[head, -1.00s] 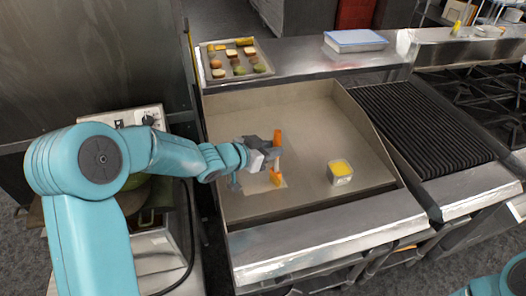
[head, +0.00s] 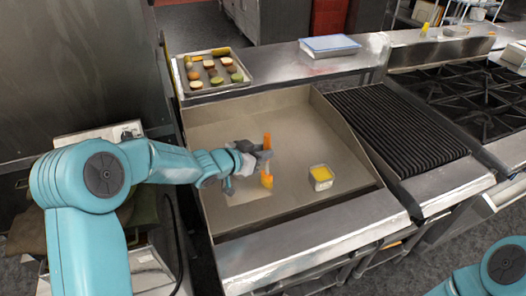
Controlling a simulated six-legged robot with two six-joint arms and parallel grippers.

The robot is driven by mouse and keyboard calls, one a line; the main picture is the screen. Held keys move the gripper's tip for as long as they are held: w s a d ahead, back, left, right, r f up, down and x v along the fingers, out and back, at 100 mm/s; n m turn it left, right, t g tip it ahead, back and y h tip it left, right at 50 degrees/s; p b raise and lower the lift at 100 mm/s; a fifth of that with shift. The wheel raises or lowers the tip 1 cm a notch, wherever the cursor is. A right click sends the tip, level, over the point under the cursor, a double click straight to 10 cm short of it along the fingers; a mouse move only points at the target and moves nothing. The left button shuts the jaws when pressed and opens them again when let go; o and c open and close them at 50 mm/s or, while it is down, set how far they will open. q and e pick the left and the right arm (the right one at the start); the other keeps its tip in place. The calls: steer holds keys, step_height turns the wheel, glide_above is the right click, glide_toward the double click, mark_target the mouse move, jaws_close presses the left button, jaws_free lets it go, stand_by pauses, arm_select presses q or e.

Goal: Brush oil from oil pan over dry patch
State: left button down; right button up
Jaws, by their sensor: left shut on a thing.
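My left gripper (head: 259,158) is shut on an upright brush (head: 267,142) with an orange handle. The brush's orange-yellow lower end (head: 267,181) hangs at the right edge of the dry patch (head: 246,194), a paler area on the griddle (head: 290,130). I cannot tell whether the tip touches the surface. The oil pan (head: 321,184), a small square metal container with yellow oil (head: 321,173), stands on the griddle to the right of the brush, apart from it. My right gripper is out of view.
A tray of small food pieces (head: 190,86) and a blue-lidded container (head: 330,46) stand on the back ledge. The griddle has raised side and back walls. A ridged grill (head: 398,130) and burners (head: 470,95) lie to the right. The griddle's back half is clear.

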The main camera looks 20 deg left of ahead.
arm_select(q)
steer(key=shift+s+a+p, duration=2.45)
steer(key=shift+s+a, duration=1.9)
steer(key=shift+a, duration=1.35)
steer(key=w+d+b, duration=0.1)
steer(key=w+d, duration=0.4)
steer(key=shift+w, duration=0.4)
